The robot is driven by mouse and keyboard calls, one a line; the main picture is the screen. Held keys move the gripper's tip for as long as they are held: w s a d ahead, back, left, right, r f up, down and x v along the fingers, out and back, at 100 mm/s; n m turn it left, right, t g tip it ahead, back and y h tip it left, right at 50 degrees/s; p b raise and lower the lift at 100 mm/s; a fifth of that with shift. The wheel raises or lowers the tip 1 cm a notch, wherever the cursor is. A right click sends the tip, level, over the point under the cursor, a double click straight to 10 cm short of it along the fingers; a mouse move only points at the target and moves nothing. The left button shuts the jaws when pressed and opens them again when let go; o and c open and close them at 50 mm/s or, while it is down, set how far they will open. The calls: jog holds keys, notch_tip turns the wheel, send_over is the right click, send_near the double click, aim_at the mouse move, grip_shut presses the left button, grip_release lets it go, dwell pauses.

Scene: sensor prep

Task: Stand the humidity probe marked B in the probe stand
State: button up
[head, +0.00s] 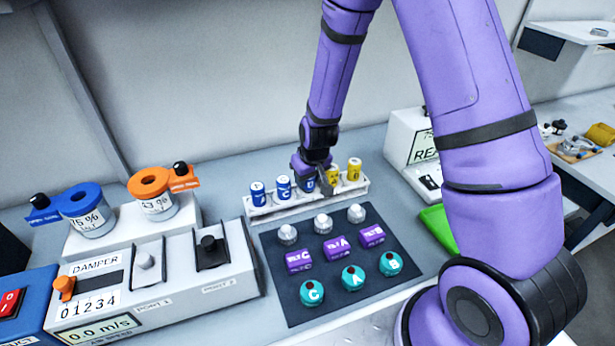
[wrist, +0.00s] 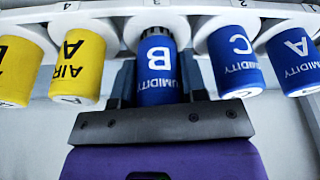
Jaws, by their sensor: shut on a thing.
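The blue humidity probe marked B (wrist: 157,70) is at position 3 of the white probe stand (wrist: 110,28), between the two fingers of my gripper (wrist: 159,88). A dark end of the probe shows beside the stand; whether it is fully seated I cannot tell. In the head view my gripper (head: 318,182) is over the middle of the stand (head: 262,210) and partly hides probe B. Blue humidity probes C (wrist: 233,60) and A (wrist: 292,60) stand on one side of it. Yellow probes (wrist: 80,65) stand on the other side.
A dark mat (head: 325,265) with knobs, purple blocks and teal round pieces lies in front of the stand. A damper box (head: 150,280) is at left, with blue and orange cups (head: 150,190) behind it. A white display box (head: 410,140) stands at right.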

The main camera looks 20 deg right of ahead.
jog(key=shift+f, duration=0.5)
dwell(0.6)
jog(key=o, duration=1.3)
jog(key=shift+r, duration=0.1)
jog(key=shift+r, duration=3.9)
